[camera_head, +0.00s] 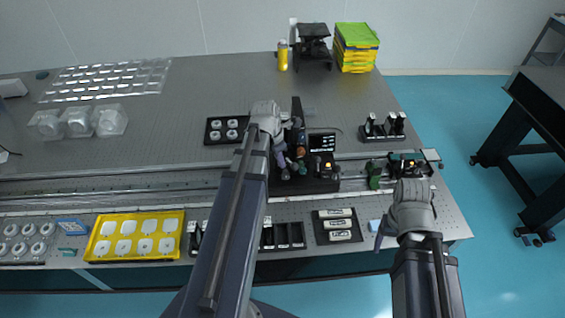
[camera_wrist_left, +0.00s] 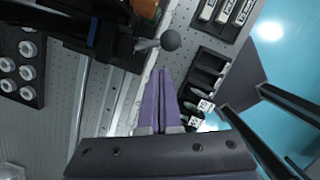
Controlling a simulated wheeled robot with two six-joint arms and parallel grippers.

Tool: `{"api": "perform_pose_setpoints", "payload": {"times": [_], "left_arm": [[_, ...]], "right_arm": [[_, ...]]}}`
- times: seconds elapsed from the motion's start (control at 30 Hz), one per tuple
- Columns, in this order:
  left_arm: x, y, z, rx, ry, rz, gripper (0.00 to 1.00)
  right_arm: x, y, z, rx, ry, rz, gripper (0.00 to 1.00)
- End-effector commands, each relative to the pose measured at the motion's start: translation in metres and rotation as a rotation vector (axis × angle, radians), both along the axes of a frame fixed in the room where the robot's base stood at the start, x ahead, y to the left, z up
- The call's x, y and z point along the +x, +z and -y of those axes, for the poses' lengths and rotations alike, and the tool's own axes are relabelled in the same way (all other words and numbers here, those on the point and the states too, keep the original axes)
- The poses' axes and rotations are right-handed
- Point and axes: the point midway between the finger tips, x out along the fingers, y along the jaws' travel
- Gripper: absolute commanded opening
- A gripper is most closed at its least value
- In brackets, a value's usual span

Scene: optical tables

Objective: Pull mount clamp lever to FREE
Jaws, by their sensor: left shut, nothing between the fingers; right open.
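The clamp lever (camera_wrist_left: 150,44) shows in the left wrist view as a short grey rod ending in a dark ball knob (camera_wrist_left: 170,40). It sticks out from a black mount (camera_wrist_left: 115,40). My left gripper (camera_wrist_left: 160,72) has its purple fingers together and empty, with the tips just short of the knob in that view; I cannot tell if they touch. In the head view, my left gripper (camera_head: 284,163) is at the left side of the black device (camera_head: 318,184) with a small lit screen (camera_head: 322,142). My right gripper (camera_head: 381,240) is open near the table's front right, its fingers partly hidden. Lever markings are unreadable.
A rail (camera_head: 120,184) runs along the table beside the device. A green-and-black unit (camera_head: 375,175) stands to its right. A black tray with white labelled blocks (camera_head: 338,237) lies in front, a yellow tray (camera_head: 100,257) at front left.

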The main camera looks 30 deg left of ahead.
Motion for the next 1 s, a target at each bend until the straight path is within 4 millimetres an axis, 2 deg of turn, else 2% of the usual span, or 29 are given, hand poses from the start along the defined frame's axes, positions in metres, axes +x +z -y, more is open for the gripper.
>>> {"api": "perform_pose_setpoints", "payload": {"times": [0.37, 0.57, 0.77, 1.0], "left_arm": [[-0.001, 0.001, -0.001, 0.000, 0.000, 0.000, 0.00], [-0.010, 0.009, -0.005, -0.001, 0.000, 0.000, 0.00], [-0.034, 0.028, -0.013, -0.001, -0.005, 0.000, 0.00], [-0.038, 0.064, -0.015, 0.000, -0.008, 0.000, 0.00]], "right_arm": [[0.000, 0.001, 0.000, 0.000, 0.000, 0.000, 0.71], [0.000, 0.009, 0.000, 0.000, -0.001, 0.000, 0.71], [0.000, 0.028, 0.000, 0.001, -0.005, 0.000, 0.71], [0.000, 0.064, 0.000, 0.002, -0.010, 0.000, 0.71]]}}
